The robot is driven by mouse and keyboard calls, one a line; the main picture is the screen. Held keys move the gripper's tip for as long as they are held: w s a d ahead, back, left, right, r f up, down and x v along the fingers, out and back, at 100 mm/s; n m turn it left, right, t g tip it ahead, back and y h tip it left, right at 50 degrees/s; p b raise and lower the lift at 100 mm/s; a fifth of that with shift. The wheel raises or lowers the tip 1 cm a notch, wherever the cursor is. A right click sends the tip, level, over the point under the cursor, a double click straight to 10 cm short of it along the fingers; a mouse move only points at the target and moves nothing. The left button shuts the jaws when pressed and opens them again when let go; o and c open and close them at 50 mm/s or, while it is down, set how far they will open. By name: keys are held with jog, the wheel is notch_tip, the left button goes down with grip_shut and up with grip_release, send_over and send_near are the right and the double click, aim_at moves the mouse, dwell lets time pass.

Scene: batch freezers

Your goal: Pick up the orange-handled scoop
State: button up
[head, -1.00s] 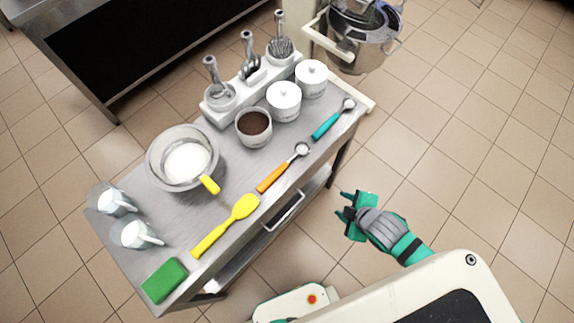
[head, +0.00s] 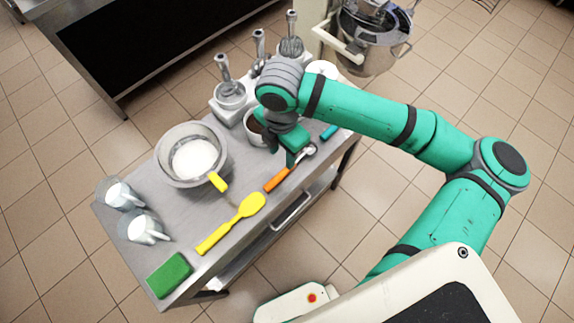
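The orange-handled scoop (head: 277,180) lies on the metal table near its right edge. Its orange handle shows, and the metal scoop end (head: 310,150) shows to the upper right. My gripper (head: 290,157) points down over the middle of the scoop, at the upper end of the orange handle, and hides part of it. I cannot tell whether the fingers touch the scoop or how far apart they are.
A teal-handled scoop (head: 329,132) lies just beyond, partly covered by my arm. A yellow spatula (head: 236,221), green sponge (head: 170,275), bowl of white powder (head: 192,158) and two jugs are nearer. A brown-filled cup (head: 254,128) stands close behind my gripper. Utensil holders stand at the back.

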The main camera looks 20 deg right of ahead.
aim_at(283, 172)
notch_tip(283, 172, down, 11)
jog(key=shift+r, duration=0.2)
grip_shut()
dwell(0.5)
